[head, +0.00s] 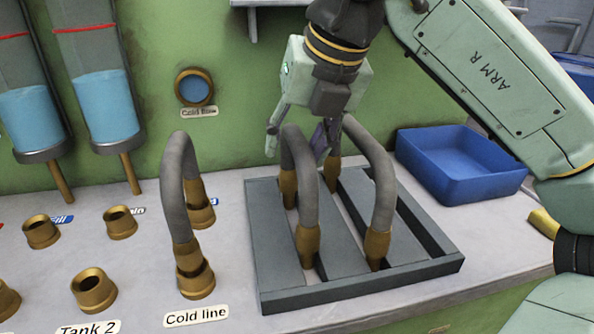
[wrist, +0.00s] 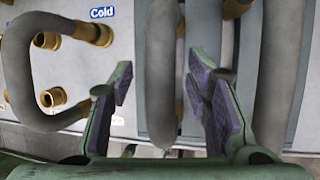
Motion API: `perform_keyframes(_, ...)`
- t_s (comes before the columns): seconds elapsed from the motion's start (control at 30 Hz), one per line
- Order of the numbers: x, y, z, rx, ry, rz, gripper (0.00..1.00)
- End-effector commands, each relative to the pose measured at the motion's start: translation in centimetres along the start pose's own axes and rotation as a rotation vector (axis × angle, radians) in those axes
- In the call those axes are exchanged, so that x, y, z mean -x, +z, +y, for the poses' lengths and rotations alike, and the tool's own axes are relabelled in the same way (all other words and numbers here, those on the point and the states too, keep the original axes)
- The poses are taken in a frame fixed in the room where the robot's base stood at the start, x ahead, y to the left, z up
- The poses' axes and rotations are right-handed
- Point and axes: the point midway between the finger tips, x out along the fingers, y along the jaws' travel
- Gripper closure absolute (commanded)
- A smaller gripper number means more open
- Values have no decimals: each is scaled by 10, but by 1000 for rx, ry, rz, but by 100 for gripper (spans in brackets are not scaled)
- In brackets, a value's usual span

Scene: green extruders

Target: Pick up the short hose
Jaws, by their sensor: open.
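Two grey hoses with brass ends stand arched in the dark slotted rack. The left one, which looks like the short hose (head: 304,187), spans less than the right, longer-looking hose (head: 379,185). My gripper (head: 298,142) is open over the rack, its fingers on either side of the left hose's upper part. In the wrist view, this hose (wrist: 162,70) runs between the open fingers (wrist: 158,85) with gaps on both sides. The right hose (wrist: 276,65) passes outside the right finger. The hose's lower ends are partly hidden in the wrist view.
A third hose (head: 174,185) is arched between brass sockets at the Cold line label, left of the rack (head: 360,290). A blue bin (head: 460,165) stands behind the rack to the right. Open brass sockets (head: 93,290) and two tanks (head: 105,105) are at left.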

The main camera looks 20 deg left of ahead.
Motion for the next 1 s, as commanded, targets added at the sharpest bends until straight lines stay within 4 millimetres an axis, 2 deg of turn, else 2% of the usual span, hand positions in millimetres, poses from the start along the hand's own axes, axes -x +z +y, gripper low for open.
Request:
perform_keyframes(0.07,0,0,0,0,0,0,55)
perform_keyframes(0.73,0,0,0,0,0,1,100)
perform_keyframes(1.0,0,0,0,0,0,0,100)
